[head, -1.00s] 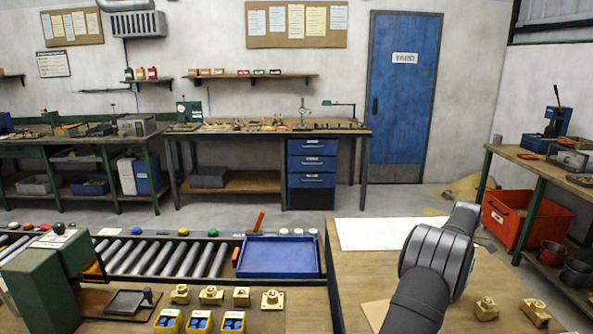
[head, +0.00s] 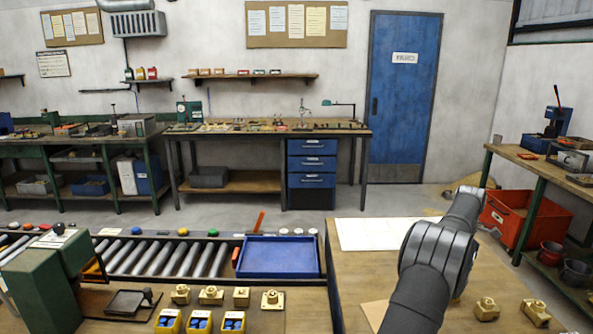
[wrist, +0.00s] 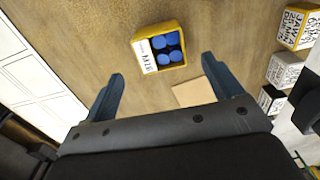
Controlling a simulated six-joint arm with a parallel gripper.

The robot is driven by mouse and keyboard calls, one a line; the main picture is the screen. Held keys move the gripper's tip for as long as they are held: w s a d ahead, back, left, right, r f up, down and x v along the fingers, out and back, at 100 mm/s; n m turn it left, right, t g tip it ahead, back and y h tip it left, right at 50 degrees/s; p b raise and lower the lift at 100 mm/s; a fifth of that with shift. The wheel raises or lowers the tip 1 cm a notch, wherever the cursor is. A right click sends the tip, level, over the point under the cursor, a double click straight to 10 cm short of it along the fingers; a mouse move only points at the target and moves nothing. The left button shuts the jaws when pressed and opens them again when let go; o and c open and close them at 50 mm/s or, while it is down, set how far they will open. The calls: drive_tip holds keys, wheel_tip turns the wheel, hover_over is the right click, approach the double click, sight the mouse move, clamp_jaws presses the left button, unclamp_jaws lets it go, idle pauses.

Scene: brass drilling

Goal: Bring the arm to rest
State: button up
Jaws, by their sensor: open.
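My arm (head: 440,255) stands over the wooden bench at the right of the head view, with its upper link leaning up and to the right. My gripper (wrist: 162,81) shows in the wrist view, its two dark blue fingers spread wide with nothing between them. In the head view the gripper itself cannot be made out behind the arm. In the wrist view a yellow bin (wrist: 183,62) with several blue round pieces lies beyond the fingertips, apart from them. A flat tan square (wrist: 196,93) lies by the right finger.
A blue tray (head: 280,258) and a roller conveyor (head: 165,257) stand left of my arm. Several brass parts (head: 486,309) sit on the bench. A white sheet (head: 375,234) lies behind the arm. Labelled boxes (wrist: 285,70) stand at the right of the wrist view.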

wheel_tip(320, 180, down, 8)
drive_tip(key=shift+f, duration=0.1)
drive_tip(key=shift+r, duration=0.25)
wheel_tip(320, 180, up, 4)
drive_tip(key=shift+f, duration=0.2)
drive_tip(key=s+d+r, duration=0.4)
drive_tip(key=s+r, duration=0.3)
drive_tip(key=s, duration=0.4)
drive_tip(key=w+a+f, duration=0.2)
drive_tip(key=a, duration=0.9)
drive_tip(key=w+a+f, duration=0.1)
drive_tip(key=a, duration=1.1)
drive_tip(key=w+a+f, duration=0.2)
drive_tip(key=a, duration=0.9)
drive_tip(key=shift+w+a+f, duration=0.3)
drive_tip(key=shift+a+f, duration=0.05)
drive_tip(key=shift+a, duration=0.05)
drive_tip(key=s+a+f, duration=0.2)
drive_tip(key=a, duration=0.5)
drive_tip(key=s+a+f, duration=0.2)
drive_tip(key=a, duration=0.5)
drive_tip(key=shift+s+a, duration=0.25)
drive_tip(key=shift+s, duration=0.1)
